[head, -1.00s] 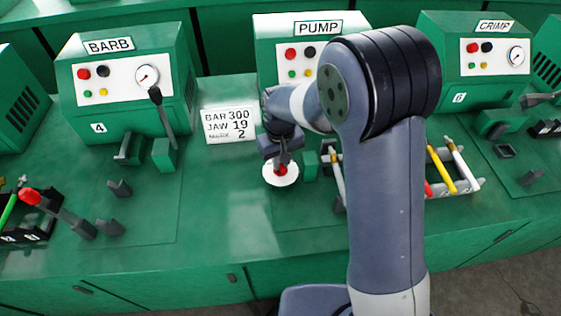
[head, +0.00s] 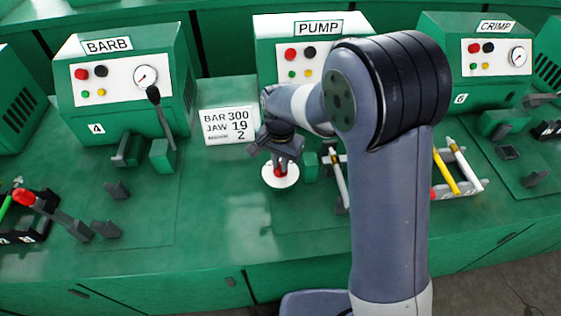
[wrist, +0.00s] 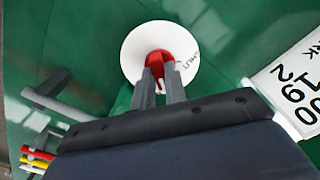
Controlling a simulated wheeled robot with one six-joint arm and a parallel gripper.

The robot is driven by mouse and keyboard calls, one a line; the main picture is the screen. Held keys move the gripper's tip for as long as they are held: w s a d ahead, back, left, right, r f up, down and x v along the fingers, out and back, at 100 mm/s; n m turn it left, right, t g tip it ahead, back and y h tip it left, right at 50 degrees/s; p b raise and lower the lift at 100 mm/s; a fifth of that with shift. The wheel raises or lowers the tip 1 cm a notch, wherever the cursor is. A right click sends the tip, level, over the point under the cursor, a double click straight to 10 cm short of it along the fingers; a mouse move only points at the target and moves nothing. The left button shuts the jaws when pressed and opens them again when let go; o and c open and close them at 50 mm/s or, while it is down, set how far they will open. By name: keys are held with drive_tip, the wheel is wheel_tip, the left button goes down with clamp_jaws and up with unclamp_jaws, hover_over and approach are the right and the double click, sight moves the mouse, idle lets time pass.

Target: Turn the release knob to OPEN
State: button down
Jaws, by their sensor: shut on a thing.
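The release knob (wrist: 158,58) is red and sits at the middle of a round white dial (wrist: 133,46). Part of a dark label, seemingly "SHUT", shows on the dial's right side in the wrist view; the OPEN mark is not visible. In the head view the red knob (head: 280,171) and the white dial (head: 281,182) are on the green bench in front of the PUMP machine (head: 264,50). My gripper (wrist: 160,72) is above the dial with its two grey fingers closed on the red knob. It also shows in the head view (head: 280,163), partly covering the knob.
A white card (head: 228,125) reading BAR 300, JAW 19 stands left of my gripper. A rack with coloured rods (head: 447,170) is to the right. The BARB machine (head: 120,80) and its lever (head: 160,115) are left. Bare bench lies left of the dial.

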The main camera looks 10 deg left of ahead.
drive_tip(key=shift+m, duration=0.8)
drive_tip(key=c, duration=1.4)
unclamp_jaws()
drive_tip(key=shift+c, duration=0.2)
wheel_tip(320, 180, up, 11)
drive_tip(key=shift+b, duration=0.3)
drive_tip(key=shift+f, duration=0.15)
